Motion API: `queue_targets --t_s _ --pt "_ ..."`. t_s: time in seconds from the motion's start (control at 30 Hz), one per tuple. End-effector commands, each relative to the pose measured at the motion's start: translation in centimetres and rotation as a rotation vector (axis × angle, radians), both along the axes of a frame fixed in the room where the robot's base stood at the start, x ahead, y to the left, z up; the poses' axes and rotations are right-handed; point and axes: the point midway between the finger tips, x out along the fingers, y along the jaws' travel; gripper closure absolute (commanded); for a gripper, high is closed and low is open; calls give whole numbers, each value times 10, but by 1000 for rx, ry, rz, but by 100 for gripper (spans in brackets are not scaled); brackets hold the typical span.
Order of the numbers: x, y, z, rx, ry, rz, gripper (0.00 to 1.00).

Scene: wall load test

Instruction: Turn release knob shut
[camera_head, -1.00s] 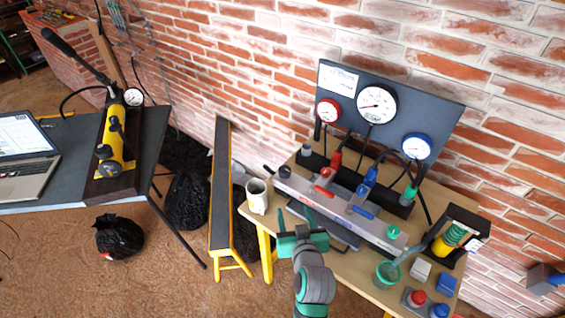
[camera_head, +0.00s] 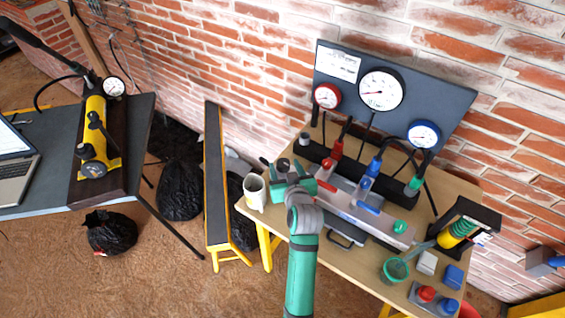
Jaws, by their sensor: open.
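The frames do not label the release knob. A dark round knob (camera_head: 283,164) is at the left end of the grey manifold (camera_head: 345,208) on the wooden table. My gripper (camera_head: 285,172) is open at that end, its fingers close around or just over the knob; contact cannot be told.
A white mug (camera_head: 254,192) stands just left of my gripper. The gauge panel (camera_head: 445,105) rises behind the manifold. A narrow yellow-legged bench (camera_head: 217,180) stands left of the table.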

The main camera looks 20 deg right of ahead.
Motion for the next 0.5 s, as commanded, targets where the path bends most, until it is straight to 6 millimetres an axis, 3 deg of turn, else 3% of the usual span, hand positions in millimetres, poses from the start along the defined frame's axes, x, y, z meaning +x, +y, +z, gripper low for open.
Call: queue_targets --t_s 0.2,0.5 --pt "24 -2 -10 -1 2 3 46" --pt "31 -2 -13 -1 0 3 46"
